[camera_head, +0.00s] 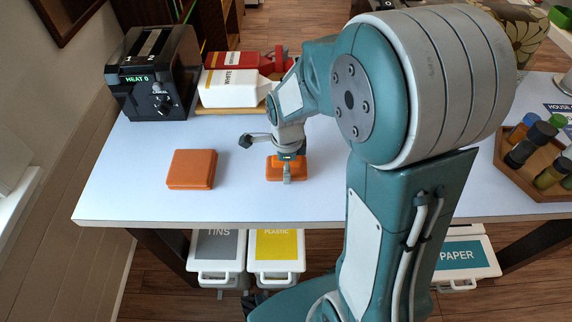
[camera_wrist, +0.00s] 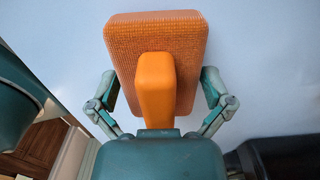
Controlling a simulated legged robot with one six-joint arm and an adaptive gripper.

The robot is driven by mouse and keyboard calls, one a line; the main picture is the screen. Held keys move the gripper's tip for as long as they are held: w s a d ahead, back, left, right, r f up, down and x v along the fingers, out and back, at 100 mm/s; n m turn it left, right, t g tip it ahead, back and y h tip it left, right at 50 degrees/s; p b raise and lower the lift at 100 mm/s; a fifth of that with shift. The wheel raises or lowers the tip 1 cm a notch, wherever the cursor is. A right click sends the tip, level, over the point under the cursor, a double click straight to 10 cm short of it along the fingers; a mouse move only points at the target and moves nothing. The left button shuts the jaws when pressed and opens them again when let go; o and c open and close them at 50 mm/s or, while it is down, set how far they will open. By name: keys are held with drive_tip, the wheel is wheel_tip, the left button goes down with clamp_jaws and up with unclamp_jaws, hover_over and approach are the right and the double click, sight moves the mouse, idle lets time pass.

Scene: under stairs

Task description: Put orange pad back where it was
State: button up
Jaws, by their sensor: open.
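The orange pad (camera_head: 272,171) with a raised handle lies on the white table, below my gripper in the head view. In the wrist view the pad (camera_wrist: 122,48) shows a textured orange face, and its handle (camera_wrist: 155,88) points toward the camera. My gripper (camera_head: 287,172) is open over the pad, and its fingers (camera_wrist: 158,95) stand on either side of it in the wrist view. I cannot tell whether they touch it. A flat, square orange-brown block (camera_head: 192,169) lies on the table to the left, apart from the pad.
A black toaster (camera_head: 152,75) stands at the back left. Red and white cartons (camera_head: 230,88) lie on a board beside it. A wooden tray (camera_head: 533,185) of small jars is at the right. Bins (camera_head: 276,252) stand under the table. The front left tabletop is clear.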

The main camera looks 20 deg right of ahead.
wheel_tip(320, 180, up, 12)
drive_tip(key=shift+f, duration=0.2)
drive_tip(key=shift+s+r, duration=0.1)
drive_tip(key=shift+r, duration=0.35)
drive_tip(key=s+r+n+t, duration=0.2)
drive_tip(key=s+r+n, duration=0.1)
drive_tip(key=s+n, duration=0.4)
drive_tip(key=s+r+n+t, duration=0.3)
drive_tip(key=s+n, duration=0.4)
drive_tip(key=n, duration=0.7)
drive_tip(key=shift+n+t, duration=0.3)
